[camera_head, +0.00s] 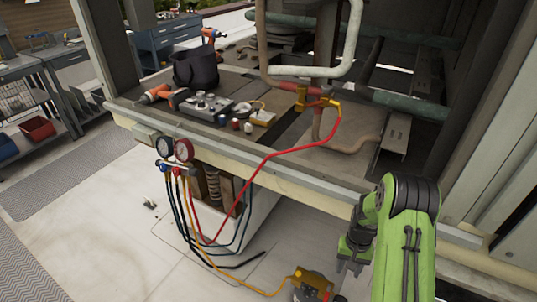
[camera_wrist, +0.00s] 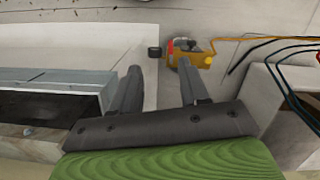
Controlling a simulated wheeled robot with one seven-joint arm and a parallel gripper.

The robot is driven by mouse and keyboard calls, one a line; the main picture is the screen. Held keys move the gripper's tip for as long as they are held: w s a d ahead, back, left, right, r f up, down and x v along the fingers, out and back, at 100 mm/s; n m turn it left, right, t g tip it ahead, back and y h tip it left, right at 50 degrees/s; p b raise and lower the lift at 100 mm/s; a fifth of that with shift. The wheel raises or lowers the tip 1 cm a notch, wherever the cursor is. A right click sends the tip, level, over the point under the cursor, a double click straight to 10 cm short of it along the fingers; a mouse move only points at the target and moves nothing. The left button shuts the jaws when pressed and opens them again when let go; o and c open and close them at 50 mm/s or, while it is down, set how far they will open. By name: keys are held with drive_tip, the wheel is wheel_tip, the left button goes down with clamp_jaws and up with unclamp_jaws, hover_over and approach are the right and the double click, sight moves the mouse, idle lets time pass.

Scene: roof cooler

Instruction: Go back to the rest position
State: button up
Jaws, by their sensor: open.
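My gripper (camera_head: 350,255) is at the end of the green arm at the lower right of the head view, beside the cooler's front ledge. In the wrist view my gripper (camera_wrist: 159,75) has its two dark fingers apart, with nothing between them. Beyond the fingertips, the pale floor and a yellow-and-black pump-like device (camera_wrist: 190,54) show. In the head view this device (camera_head: 313,288) stands on the floor at the bottom edge, left of and below my gripper, partly cut off.
A gauge manifold (camera_head: 174,152) hangs at the ledge (camera_head: 280,172) with several hoses. A red hose (camera_head: 300,149) runs to a yellow fitting on the pipes. Tools and a black bag (camera_head: 196,68) lie on the cooler deck. Open floor (camera_head: 90,235) lies at left.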

drive_tip(key=s+a+r+n+t+p, duration=0.1)
drive_tip(key=s+a+r+t+p, duration=0.1)
drive_tip(key=r, duration=1.2)
drive_tip(key=s+a+r+n+t+p, duration=0.1)
drive_tip(key=s+a+r+p, duration=0.15)
drive_tip(key=r, duration=1.15)
drive_tip(key=s+a+r+n+t+p, duration=0.1)
drive_tip(key=s+a+r+t+p, duration=0.2)
drive_tip(key=s+r, duration=1.1)
drive_tip(key=s+a+t, duration=0.1)
drive_tip(key=s, duration=0.2)
drive_tip(key=shift+s+a, duration=0.2)
drive_tip(key=shift+a, duration=0.2)
drive_tip(key=shift+r, duration=0.15)
